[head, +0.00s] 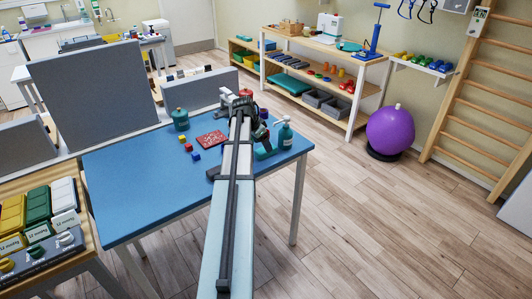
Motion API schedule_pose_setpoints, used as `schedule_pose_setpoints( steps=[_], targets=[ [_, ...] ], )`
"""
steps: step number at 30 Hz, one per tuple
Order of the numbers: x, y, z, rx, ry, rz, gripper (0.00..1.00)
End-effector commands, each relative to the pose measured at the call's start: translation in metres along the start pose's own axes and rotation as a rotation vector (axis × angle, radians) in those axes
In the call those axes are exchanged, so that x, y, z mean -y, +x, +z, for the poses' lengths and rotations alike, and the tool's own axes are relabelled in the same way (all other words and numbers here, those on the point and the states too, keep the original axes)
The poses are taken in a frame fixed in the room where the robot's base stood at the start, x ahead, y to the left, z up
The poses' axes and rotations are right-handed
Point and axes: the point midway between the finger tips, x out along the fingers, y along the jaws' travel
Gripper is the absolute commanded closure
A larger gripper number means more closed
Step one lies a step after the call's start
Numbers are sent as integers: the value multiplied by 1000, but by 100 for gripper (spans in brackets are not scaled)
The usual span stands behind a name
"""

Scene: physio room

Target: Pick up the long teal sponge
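My arm reaches forward over the blue table (130,190), and my gripper (238,98) is near its far edge. The fingers are small and partly hidden by my arm, so I cannot tell if they are open or hold anything. A small teal piece (264,153) shows on the table just right of my arm, beside the teal pump bottle (285,134). It may be the long teal sponge, partly hidden by my arm; its full shape does not show.
A teal jar (180,119), a red patterned flat piece (212,139) and several small coloured blocks (196,155) are left of my arm. Grey panels (100,95) stand behind the table. The table's left front is clear. A purple ball (391,130) is on the floor to the right.

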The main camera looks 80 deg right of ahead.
Motion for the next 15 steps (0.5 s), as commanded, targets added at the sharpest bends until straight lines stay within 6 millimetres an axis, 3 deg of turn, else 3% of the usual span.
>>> schedule_pose_setpoints(
  steps=[7,15],
  targets=[
    [-4,32,1,1,0,2,22],
    [-4,36,1,0,0,-1,22]
  ],
)
